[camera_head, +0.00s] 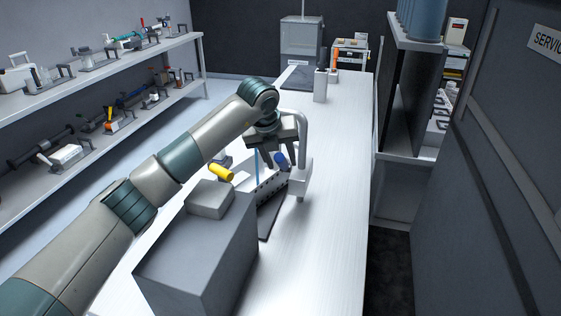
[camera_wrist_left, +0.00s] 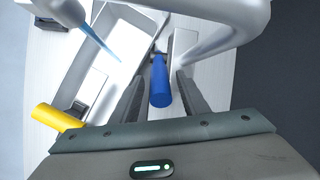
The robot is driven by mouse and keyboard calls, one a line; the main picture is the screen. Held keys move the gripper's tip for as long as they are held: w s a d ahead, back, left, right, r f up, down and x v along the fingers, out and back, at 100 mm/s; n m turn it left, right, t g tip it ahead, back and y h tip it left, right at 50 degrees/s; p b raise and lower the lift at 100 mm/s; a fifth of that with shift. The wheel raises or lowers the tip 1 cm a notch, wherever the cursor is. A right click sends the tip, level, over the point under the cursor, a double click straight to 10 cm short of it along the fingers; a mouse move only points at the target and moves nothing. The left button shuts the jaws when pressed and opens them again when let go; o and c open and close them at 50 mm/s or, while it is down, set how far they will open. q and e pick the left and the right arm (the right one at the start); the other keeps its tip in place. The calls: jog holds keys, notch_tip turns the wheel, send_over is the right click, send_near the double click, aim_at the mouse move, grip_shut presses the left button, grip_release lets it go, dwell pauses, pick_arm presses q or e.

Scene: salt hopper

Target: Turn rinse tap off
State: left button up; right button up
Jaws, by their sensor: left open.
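The blue tap handle (camera_head: 282,160) sits at the grey tap (camera_head: 303,160) on the bench; it also shows in the left wrist view (camera_wrist_left: 160,82). A blue stream (camera_head: 257,165) falls from the spout into the pale basin; it shows in the left wrist view (camera_wrist_left: 100,42) too. My left gripper (camera_head: 279,167) is open, with one finger on each side of the blue handle. In the left wrist view the gripper (camera_wrist_left: 160,95) shows gaps beside the handle. My right gripper is out of view.
A yellow handle (camera_head: 221,172) lies left of the basin. A grey box (camera_head: 200,250) stands in front of it. The curved grey pipe (camera_head: 304,130) rises close beside my left gripper. The bench's right side (camera_head: 335,210) is clear.

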pick_arm(q)
grip_shut()
jog(key=shift+w, duration=0.1)
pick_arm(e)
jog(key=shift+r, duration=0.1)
pick_arm(q)
jog(key=shift+w+r+g, duration=0.2)
jog(key=shift+r+g, duration=0.05)
jog(key=shift+g, duration=0.15)
jog(key=shift+w+d+r+g+y+p, duration=0.2)
jog(key=shift+w+r+g+y+p, duration=0.1)
jog(key=shift+w+g+p, duration=0.4)
jog(key=shift+g, duration=0.3)
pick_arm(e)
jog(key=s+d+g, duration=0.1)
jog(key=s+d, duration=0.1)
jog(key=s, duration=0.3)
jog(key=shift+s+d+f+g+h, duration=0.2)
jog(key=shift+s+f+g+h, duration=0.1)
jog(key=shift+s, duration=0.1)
